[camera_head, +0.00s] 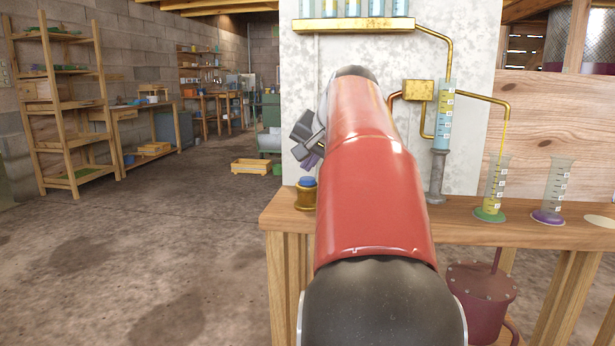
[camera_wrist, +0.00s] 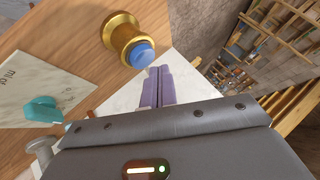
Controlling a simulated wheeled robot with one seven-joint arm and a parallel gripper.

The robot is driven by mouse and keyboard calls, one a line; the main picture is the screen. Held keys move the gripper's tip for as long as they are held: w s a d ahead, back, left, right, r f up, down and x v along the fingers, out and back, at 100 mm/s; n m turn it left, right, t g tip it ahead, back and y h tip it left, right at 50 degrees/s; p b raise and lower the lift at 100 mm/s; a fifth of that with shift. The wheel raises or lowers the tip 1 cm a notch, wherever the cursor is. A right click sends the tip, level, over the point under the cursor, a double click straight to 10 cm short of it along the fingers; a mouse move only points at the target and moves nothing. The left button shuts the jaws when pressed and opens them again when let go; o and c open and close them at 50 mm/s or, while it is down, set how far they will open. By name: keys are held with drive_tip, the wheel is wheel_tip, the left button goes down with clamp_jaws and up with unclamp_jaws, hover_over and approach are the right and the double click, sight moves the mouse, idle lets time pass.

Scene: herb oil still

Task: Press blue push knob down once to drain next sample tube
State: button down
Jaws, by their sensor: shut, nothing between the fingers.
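The blue push knob (camera_head: 307,182) sits on a round brass base (camera_head: 305,199) at the left end of the wooden bench. In the wrist view the blue knob (camera_wrist: 141,55) and its brass base (camera_wrist: 119,34) stand just beyond my fingertips. My gripper (camera_head: 309,161) is above the knob in the head view, partly hidden by my red arm. Its purple fingers (camera_wrist: 159,72) are together and empty, with their tips close to the knob; I cannot tell whether they touch. Several sample tubes (camera_head: 352,8) with blue liquid stand on a brass rack at the top.
A sight tube (camera_head: 445,115) holds blue and yellow liquid. A thin yellow stream falls into the green-based cylinder (camera_head: 493,189); a purple-based cylinder (camera_head: 555,191) stands to its right. Open floor lies left of the bench.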

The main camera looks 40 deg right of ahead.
sight(309, 180)
wheel_tip(309, 180, up, 5)
drive_tip(key=p, duration=0.5)
drive_tip(key=shift+r, duration=0.1)
drive_tip(key=shift+a, duration=0.1)
idle(0.6)
